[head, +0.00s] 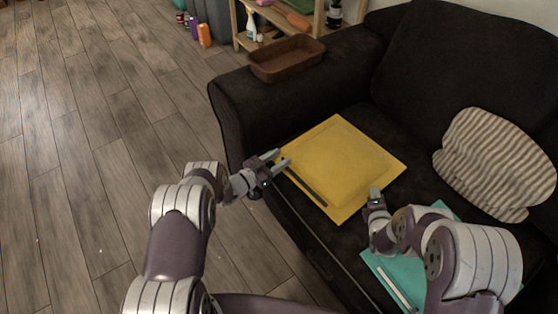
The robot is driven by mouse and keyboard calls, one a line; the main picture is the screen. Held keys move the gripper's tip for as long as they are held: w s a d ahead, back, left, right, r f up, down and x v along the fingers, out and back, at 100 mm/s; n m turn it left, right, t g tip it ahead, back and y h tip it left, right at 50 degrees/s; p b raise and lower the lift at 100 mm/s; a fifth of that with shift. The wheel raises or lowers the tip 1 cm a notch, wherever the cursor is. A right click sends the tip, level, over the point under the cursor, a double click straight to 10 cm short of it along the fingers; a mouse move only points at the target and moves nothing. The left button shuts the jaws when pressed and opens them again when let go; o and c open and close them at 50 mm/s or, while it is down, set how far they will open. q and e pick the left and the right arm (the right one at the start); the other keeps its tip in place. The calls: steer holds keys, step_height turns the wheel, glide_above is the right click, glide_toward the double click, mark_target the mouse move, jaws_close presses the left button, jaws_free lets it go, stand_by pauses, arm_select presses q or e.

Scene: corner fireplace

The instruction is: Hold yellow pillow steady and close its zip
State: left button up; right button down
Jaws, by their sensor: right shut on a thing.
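The yellow pillow (345,150) lies flat on the seat of the black sofa. Its dark zip strip (306,187) runs along the front-left edge. My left gripper (277,160) is at the pillow's left corner, by the far end of the strip, with its fingers apart. I cannot tell whether it touches the pillow. My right gripper (376,193) is at the pillow's right front edge, shut on that edge. The fingertips partly hide the edge there. The zip's slider is too small to make out.
A teal pillow (377,264) with a pale strip lies at the front right, partly under my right arm. A striped cushion (495,165) leans at the right. A brown tray (287,58) sits on the sofa arm. A wooden shelf (318,20) stands behind.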

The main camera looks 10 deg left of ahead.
arm_select(q)
steer(key=v, duration=1.2)
arm_select(e)
steer(key=c, duration=0.9)
jaws_free()
steer(key=shift+c, duration=0.2)
steer(key=shift+o, duration=0.3)
steer(key=o, duration=0.5)
steer(key=shift+s, duration=0.1)
